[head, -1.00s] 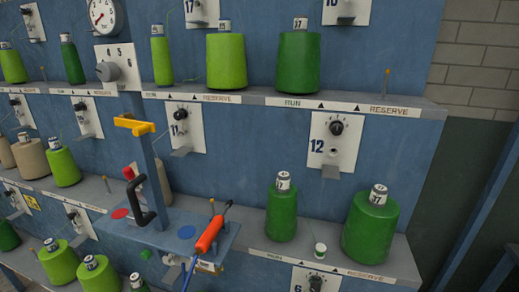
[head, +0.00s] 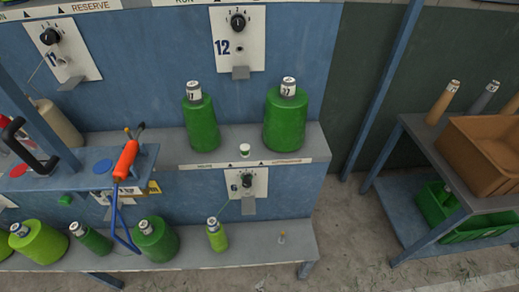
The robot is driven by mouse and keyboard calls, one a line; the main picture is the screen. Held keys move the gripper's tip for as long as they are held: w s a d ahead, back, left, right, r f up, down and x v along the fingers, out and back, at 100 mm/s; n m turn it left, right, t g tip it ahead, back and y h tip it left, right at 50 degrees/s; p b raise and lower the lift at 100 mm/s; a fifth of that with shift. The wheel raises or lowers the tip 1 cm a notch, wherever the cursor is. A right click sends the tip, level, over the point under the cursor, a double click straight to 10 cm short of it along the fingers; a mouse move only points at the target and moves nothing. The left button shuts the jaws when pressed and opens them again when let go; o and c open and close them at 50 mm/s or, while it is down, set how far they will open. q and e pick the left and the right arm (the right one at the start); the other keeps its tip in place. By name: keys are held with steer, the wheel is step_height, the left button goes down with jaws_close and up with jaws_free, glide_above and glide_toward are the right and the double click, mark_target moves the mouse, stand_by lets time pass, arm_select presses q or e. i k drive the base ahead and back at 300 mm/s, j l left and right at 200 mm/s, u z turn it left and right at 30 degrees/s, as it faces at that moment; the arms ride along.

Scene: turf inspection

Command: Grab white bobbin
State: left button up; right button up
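A cream-white bobbin (head: 57,124) stands on the shelf at the left, in the head view. It is partly hidden behind a blue upright post and a black handle. A small spool-like piece (head: 244,150), white with some green, stands on the right shelf in front of two green bobbins. I cannot tell for certain which of the two is the white bobbin. Neither of my grippers is in view.
Green bobbins (head: 201,124) (head: 286,117) stand on the right shelf, and several more on the lower shelf. An orange tool (head: 126,160) with a blue hose hangs at the left bracket. A cart with a brown bin (head: 486,155) stands right; floor between is clear.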

mark_target(245, 148)
steer(key=i+l+u, duration=0.2)
steer(key=l+u, duration=0.25)
steer(key=l, duration=0.5)
steer(key=i+l+u, duration=0.1)
steer(key=l+u, duration=0.35)
steer(key=l, duration=0.5)
steer(key=k+l+u, duration=0.1)
steer(key=l+u, duration=0.3)
steer(key=l, duration=0.6)
